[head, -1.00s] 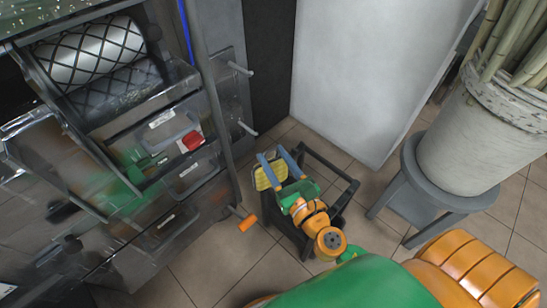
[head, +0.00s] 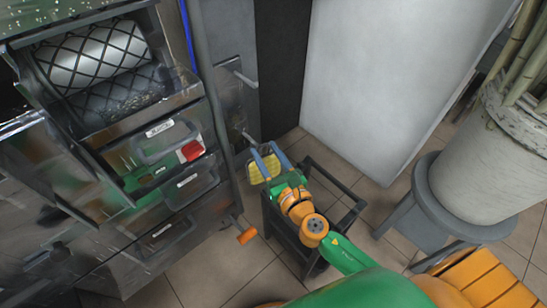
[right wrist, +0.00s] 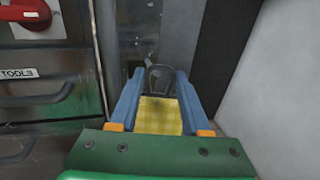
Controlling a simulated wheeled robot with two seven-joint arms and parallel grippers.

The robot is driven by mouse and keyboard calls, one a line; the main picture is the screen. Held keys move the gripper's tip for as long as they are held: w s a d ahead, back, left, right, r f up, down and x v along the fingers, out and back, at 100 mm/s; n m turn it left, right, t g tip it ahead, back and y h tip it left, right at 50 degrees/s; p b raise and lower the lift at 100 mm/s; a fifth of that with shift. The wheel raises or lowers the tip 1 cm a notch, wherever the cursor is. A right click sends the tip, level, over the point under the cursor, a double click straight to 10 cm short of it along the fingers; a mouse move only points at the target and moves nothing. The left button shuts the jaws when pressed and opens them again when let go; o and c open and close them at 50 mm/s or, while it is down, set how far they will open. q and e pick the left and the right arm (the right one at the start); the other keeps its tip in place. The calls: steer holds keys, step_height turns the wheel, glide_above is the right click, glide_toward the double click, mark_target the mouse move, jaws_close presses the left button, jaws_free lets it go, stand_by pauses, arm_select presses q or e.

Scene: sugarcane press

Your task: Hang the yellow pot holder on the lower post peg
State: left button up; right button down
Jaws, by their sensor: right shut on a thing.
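The yellow checked pot holder (head: 265,168) is shut between the blue fingers of my right gripper (head: 270,154). In the right wrist view the pot holder (right wrist: 158,116) lies between the fingers, with a dark loop (right wrist: 160,78) at its far end. The lower post peg (head: 250,138) sticks out from the grey post plate, just beyond and left of the fingertips. The upper peg (head: 245,78) is higher on the same plate. I cannot tell whether the loop touches the lower peg. My left gripper is not in view.
The press cabinet with drawers (head: 170,185) and a red switch (head: 191,151) stands at left. An orange-handled lever (head: 246,236) juts out low. A dark cart frame (head: 340,185) is under my right arm. A white panel (head: 385,80) and a stool (head: 440,205) with a cane bucket are at right.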

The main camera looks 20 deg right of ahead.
mark_target(257, 146)
steer(key=shift+w+a+f, duration=0.1)
steer(key=shift+w+a, duration=0.1)
steer(key=shift+w, duration=0.35)
steer(key=shift+w+a, duration=0.15)
steer(key=shift+w, duration=0.4)
steer(key=shift+w+a+f, duration=0.1)
steer(key=shift+w+f, duration=0.05)
steer(key=shift+w, duration=0.1)
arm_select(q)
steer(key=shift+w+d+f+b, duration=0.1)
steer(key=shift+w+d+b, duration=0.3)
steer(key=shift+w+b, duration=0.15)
arm_select(e)
steer(key=shift+w+a+f, duration=0.2)
steer(key=shift+w+f, duration=0.15)
steer(key=shift+w, duration=0.15)
steer(key=shift+c, duration=1.4)
jaws_free()
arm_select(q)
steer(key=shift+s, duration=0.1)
